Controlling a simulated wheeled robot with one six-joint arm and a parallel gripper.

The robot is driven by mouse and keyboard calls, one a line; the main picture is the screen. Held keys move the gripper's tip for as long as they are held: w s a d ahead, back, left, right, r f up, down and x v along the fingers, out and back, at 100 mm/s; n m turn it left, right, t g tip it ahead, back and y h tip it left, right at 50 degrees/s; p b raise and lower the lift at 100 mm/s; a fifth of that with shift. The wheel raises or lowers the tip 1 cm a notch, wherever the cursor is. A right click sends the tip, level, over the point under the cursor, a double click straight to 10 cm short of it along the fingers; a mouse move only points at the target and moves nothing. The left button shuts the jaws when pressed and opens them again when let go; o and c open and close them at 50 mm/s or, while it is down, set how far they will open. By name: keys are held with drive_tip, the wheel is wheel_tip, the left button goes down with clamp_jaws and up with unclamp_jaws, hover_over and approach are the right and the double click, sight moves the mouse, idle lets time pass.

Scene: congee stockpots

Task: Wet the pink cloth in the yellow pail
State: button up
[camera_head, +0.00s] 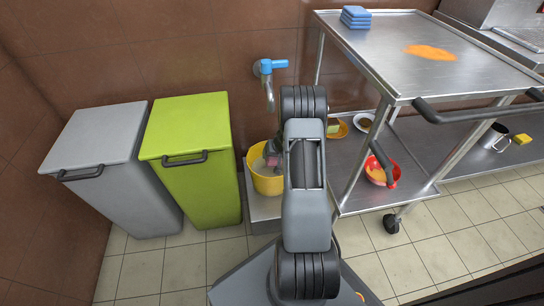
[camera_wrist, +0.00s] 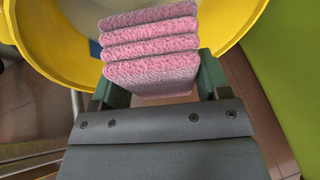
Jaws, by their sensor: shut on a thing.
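The pink cloth (camera_wrist: 150,50) is folded in several layers and is held between the green fingers of my gripper (camera_wrist: 155,85) in the wrist view. My gripper is shut on it. The yellow pail (camera_wrist: 52,58) lies beyond and around the cloth in that view, with its rim curving on both sides. In the head view the yellow pail (camera_head: 267,183) stands below the tap, and my gripper (camera_head: 270,160) is at its opening, partly hidden by my arm. Whether the cloth touches water cannot be told.
A tap with a blue handle (camera_head: 272,66) is on the wall above the pail. Green (camera_head: 190,150) and grey (camera_head: 110,170) bins stand to the left. A steel cart (camera_head: 390,62) with blue folded cloths (camera_head: 356,17) stands right, a red bowl (camera_head: 388,173) on its lower shelf.

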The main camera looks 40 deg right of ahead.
drive_tip(key=shift+r+p, duration=1.7)
drive_tip(key=shift+r, duration=1.15)
